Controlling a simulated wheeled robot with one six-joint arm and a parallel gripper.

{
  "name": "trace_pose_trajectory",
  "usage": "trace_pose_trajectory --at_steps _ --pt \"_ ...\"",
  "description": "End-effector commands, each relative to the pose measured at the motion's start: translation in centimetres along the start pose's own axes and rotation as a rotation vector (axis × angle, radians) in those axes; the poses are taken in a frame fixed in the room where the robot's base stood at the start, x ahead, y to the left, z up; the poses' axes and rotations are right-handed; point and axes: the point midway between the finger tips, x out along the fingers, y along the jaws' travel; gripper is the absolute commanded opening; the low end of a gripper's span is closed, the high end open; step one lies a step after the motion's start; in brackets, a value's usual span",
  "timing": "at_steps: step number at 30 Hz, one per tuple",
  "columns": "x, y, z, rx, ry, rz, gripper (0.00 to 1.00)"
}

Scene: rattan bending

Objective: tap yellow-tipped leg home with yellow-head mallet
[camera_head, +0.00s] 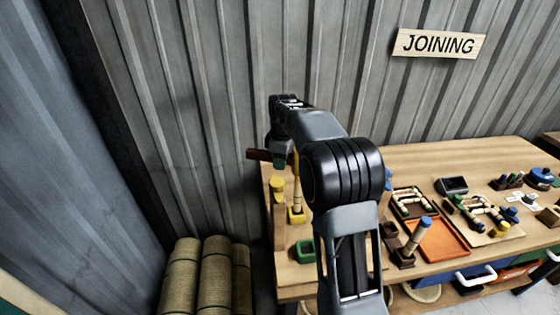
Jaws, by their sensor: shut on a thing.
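My gripper (280,152) is at the left end of the bench, seen from behind and partly hidden by my arm. It is shut on a dark brown handle (258,155) that sticks out to its left, which I take to be the mallet's. A yellow part (296,164), likely the mallet's head, shows just right of the jaws. Below it a pale upright leg (297,194) stands in a yellow block (297,214). I cannot tell whether the yellow part touches the leg. A post with a yellow top (277,184) stands just to the left.
A green block (304,250) lies nearer on the bench (400,165). To the right are a blue-tipped stick (418,235) in a brown stand, an orange tray (440,242) and a board with rattan pieces (490,232). Rolled bundles (214,275) stand left of the bench, before the corrugated wall.

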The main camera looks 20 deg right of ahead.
Motion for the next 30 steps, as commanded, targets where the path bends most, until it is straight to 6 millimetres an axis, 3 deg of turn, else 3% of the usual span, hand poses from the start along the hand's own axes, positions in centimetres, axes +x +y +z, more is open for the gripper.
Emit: trace_pose_trajectory --at_steps 1,7,30 --pt "-1.1 0.0 0.0 0.000 0.001 0.002 0.00" --pt "-2.7 0.0 -0.1 0.000 0.001 0.002 0.00" --pt "-1.9 0.0 -0.1 0.000 0.001 0.002 0.00"
